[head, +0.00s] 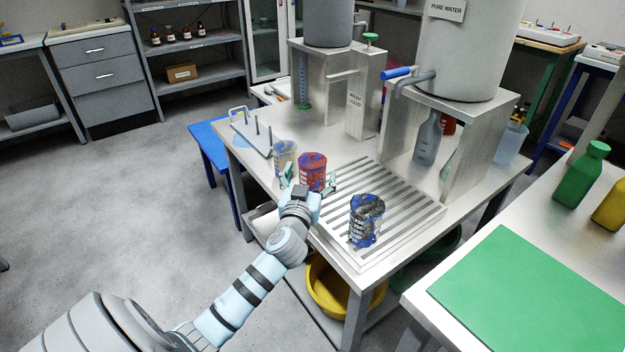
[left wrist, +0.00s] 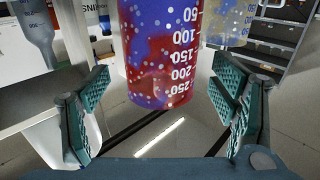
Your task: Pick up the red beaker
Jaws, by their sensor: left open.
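The red beaker (head: 313,170), red with blue patches and white markings, stands on the metal table beside the slatted drain area. It also shows large in the left wrist view (left wrist: 160,55), upright ahead of and between my left fingers. My left gripper (head: 308,183) is open, with one finger on each side of the beaker's near side; I cannot tell whether either touches it. The fingers with green pads also show in the left wrist view (left wrist: 162,115). My right gripper is not in view.
A yellowish beaker (head: 285,158) stands close to the left of the red one. A dark blue-patched beaker (head: 366,220) stands on the slatted drain (head: 405,200). A peg rack (head: 255,130) is behind left. Tanks on metal stands rise at the back.

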